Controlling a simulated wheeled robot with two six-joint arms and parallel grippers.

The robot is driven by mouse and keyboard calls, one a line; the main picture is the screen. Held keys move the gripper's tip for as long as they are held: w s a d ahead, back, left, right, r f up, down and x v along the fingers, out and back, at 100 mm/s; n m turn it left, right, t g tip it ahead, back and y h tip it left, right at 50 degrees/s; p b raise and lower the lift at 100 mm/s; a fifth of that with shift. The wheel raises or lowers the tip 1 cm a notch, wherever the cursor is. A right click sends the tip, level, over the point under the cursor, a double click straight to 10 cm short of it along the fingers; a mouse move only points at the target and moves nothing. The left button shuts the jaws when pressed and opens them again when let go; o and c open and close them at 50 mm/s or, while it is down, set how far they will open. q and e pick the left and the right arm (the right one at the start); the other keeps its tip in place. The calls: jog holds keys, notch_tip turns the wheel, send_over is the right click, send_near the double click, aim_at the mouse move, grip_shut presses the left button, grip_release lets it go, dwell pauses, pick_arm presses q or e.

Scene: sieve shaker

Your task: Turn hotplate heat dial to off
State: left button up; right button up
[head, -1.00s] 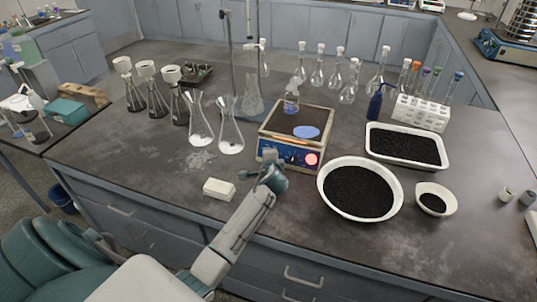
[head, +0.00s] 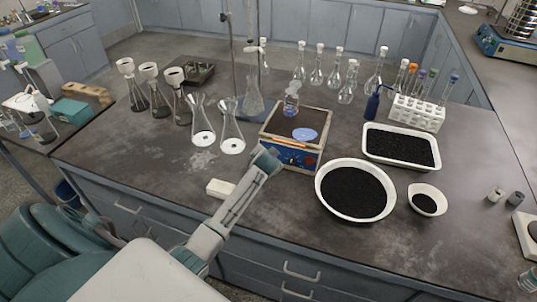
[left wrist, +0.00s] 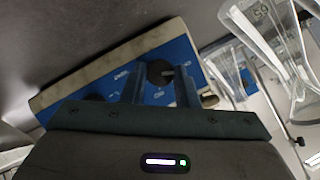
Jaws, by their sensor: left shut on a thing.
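The hotplate (head: 270,128) stands on the bench with a blue front panel (head: 298,158). My left gripper (head: 264,157) is at the left part of this panel and hides some of it. In the left wrist view the gripper (left wrist: 160,84) has its two fingers on either side of a dark round dial (left wrist: 159,71) on the blue panel (left wrist: 125,80), shut on it. White markings sit around the dial; its exact setting is too small to read. A second dark knob (left wrist: 94,98) is partly hidden behind the gripper. My right gripper is not in view.
A small flask (head: 291,103) and a blue disc (head: 305,134) are on the hotplate top. Two conical flasks (head: 232,138) stand close left. A white bowl of black grains (head: 354,191) is close right. A white block (head: 220,188) lies near the front edge.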

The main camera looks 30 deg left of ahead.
pick_arm(q)
jog(key=shift+n+h+p, duration=0.3)
jog(key=shift+n, duration=0.2)
jog(key=shift+a, duration=0.1)
jog(key=o, duration=1)
jog(key=shift+s, duration=0.1)
jog(key=shift+s+r, duration=0.15)
jog(key=shift+r, duration=0.05)
jog(key=b+v, duration=0.2)
jog(key=v, duration=0.8)
